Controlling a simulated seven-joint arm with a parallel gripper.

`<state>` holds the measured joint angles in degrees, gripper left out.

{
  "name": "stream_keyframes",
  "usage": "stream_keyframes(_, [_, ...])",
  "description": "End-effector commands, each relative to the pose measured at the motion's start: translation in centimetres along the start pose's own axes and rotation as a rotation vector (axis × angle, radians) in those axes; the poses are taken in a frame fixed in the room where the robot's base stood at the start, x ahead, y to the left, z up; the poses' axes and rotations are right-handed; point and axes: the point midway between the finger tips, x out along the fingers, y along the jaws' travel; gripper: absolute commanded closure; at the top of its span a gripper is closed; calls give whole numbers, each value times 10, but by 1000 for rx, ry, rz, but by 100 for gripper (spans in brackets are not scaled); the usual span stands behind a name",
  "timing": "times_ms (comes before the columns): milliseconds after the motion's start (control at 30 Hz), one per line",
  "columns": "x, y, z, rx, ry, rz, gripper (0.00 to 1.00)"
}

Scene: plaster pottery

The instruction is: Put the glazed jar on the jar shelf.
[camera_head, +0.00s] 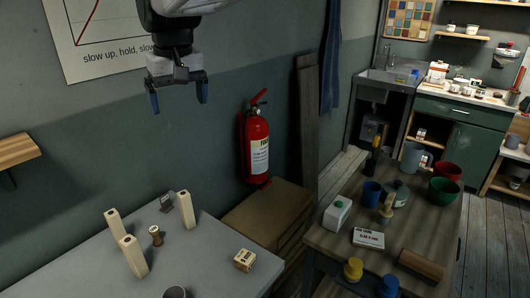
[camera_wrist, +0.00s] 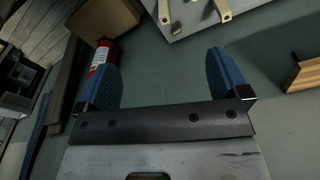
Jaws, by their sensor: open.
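My gripper (camera_head: 179,103) hangs open and empty above the grey table, in front of the wall. Its two blue fingers also stand wide apart in the wrist view (camera_wrist: 161,52), with nothing between them. A round grey vessel (camera_head: 174,292) is cut off by the bottom edge of the head view; I cannot tell whether it is the glazed jar. A wooden wall shelf (camera_head: 16,149) at the far left may be the jar shelf, and its visible top is bare. A wooden ledge also shows at the right of the wrist view (camera_wrist: 304,75).
A fire extinguisher (camera_head: 257,145) hangs on the wall. A brown table (camera_head: 335,240) at right carries cups and bottles. Air around my gripper is free.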

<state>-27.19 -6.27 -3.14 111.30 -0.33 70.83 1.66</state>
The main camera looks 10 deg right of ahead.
Motion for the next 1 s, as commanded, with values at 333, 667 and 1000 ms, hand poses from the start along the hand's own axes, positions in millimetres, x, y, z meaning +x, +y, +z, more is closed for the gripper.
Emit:
stream_keyframes(333, [33, 75, 99, 137, 30, 21, 6])
stream_keyframes(667, [74, 120, 199, 262, 58, 43, 6])
stream_keyframes(1000, [126, 143, 300, 387, 86, 70, 6])
